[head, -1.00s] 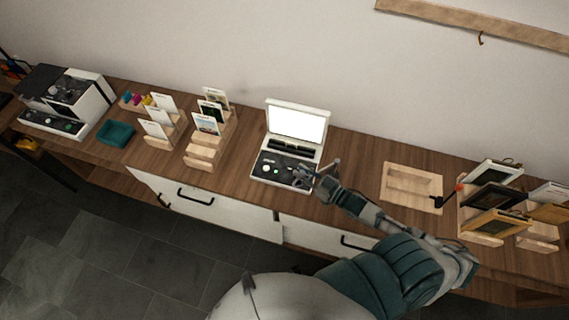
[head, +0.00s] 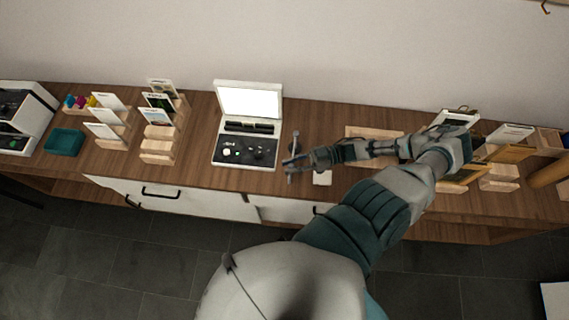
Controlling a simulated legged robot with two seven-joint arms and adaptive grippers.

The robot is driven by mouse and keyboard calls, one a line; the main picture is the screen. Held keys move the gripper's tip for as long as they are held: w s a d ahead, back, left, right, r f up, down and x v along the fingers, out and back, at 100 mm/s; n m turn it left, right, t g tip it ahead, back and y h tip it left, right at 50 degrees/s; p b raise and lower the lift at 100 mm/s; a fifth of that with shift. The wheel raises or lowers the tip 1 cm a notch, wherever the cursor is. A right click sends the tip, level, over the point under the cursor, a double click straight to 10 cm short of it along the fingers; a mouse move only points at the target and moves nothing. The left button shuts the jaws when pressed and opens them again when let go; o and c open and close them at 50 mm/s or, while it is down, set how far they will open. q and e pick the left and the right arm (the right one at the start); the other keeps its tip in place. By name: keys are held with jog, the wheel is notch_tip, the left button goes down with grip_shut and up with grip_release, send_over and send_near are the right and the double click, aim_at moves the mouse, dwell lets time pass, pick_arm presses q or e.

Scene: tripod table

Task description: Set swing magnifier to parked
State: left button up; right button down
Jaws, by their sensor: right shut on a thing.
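My right gripper (head: 291,163) is just right of the panel, low over the table. It is shut on a small thin grey piece, which looks like part of the swing magnifier (head: 295,142). The fingers and the small size hide its shape, so I cannot tell its lens or pivot. My left gripper is not in view.
A small white piece (head: 322,178) lies by my right wrist near the front edge. A wooden tray (head: 370,131) is partly behind my forearm. Card racks (head: 160,145) and a teal tray (head: 64,142) stand left; framed pictures (head: 510,153) stand right. Drawers are below.

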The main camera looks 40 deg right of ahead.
jog(key=shift+d+r+g, duration=0.15)
jog(key=shift+d+g, duration=0.1)
jog(key=shift+g, duration=0.05)
jog(key=c, duration=1.1)
grip_release()
jog(key=shift+s, duration=0.1)
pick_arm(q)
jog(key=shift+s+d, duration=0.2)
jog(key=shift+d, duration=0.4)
pick_arm(e)
jog(key=shift+d, duration=0.1)
jog(key=shift+s, duration=0.1)
jog(key=shift+d, duration=0.1)
jog(key=v, duration=1.2)
jog(key=shift+f, duration=0.3)
